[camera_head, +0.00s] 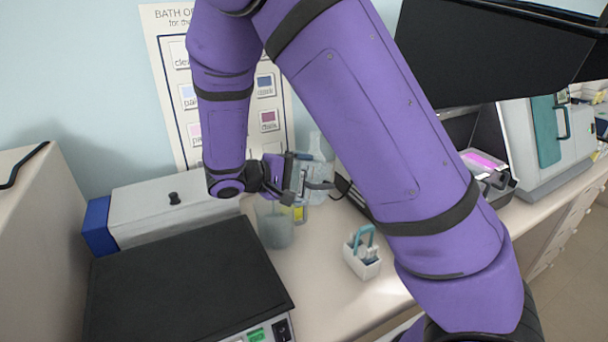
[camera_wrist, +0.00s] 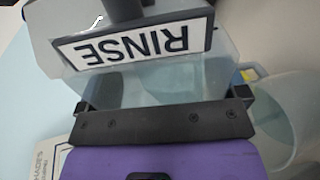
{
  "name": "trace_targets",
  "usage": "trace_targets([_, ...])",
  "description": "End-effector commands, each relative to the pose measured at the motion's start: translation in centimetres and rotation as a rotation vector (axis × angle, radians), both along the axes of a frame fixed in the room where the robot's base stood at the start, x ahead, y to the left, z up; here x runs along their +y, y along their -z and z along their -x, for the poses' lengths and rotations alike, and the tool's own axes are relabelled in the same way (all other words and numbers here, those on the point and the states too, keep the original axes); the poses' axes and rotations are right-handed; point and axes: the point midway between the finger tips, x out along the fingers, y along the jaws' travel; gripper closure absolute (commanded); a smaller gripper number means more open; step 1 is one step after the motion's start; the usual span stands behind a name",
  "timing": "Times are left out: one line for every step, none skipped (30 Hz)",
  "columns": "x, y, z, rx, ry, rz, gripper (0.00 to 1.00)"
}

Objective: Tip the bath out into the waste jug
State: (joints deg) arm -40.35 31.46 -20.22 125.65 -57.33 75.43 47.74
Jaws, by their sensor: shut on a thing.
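My gripper (camera_head: 298,182) is shut on a clear, box-like bath (camera_wrist: 150,85), with one dark finger at each side of it in the wrist view. My wrist is turned, and the bath is held above the counter; I cannot tell how far it is tilted or what liquid is in it. A dark-framed plate reading RINSE (camera_wrist: 135,48) shows upside down at the bath in the wrist view. The translucent waste jug (camera_head: 275,224) stands on the counter just below and left of my gripper. It also shows at the right of the wrist view (camera_wrist: 290,108), close beside the bath.
A white slide carrier (camera_head: 360,262) with a teal handle stands right of the jug. A black-topped device (camera_head: 185,275) fills the front left, with a grey box (camera_head: 170,205) behind it. A wall chart (camera_head: 172,85) hangs behind. A dark screen (camera_head: 490,55) is at upper right.

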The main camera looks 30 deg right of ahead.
Motion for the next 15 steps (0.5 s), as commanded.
trace_targets([0.2, 0.2, 0.0, 0.004, -0.001, 0.034, 0.58])
trace_targets([0.3, 0.3, 0.0, 0.003, -0.001, 0.055, 0.58])
trace_targets([0.4, 0.4, 0.0, 0.002, 0.000, 0.083, 0.58])
trace_targets([0.5, 0.4, 0.0, 0.003, -0.001, 0.103, 0.58])
trace_targets([0.6, 0.5, 0.0, 0.003, 0.000, 0.120, 0.58])
trace_targets([0.7, 0.6, 0.0, 0.003, 0.000, 0.144, 0.58])
trace_targets([0.8, 0.7, 0.0, 0.002, 0.000, 0.163, 0.58])
trace_targets([0.9, 0.7, 0.0, 0.002, 0.000, 0.181, 0.58])
trace_targets([1.0, 0.8, 0.0, 0.001, -0.001, 0.205, 0.58])
trace_targets([1.0, 0.9, 0.0, 0.002, 0.000, 0.213, 0.58])
trace_targets([1.1, 1.0, 0.0, 0.002, 0.000, 0.223, 0.58])
trace_targets([1.2, 1.1, 0.0, 0.002, 0.001, 0.237, 0.58])
trace_targets([1.2, 1.3, 0.0, 0.002, 0.000, 0.246, 0.58])
trace_targets([1.3, 1.4, 0.0, 0.002, 0.000, 0.258, 0.58])
trace_targets([1.4, 1.5, 0.0, 0.002, 0.000, 0.272, 0.58])
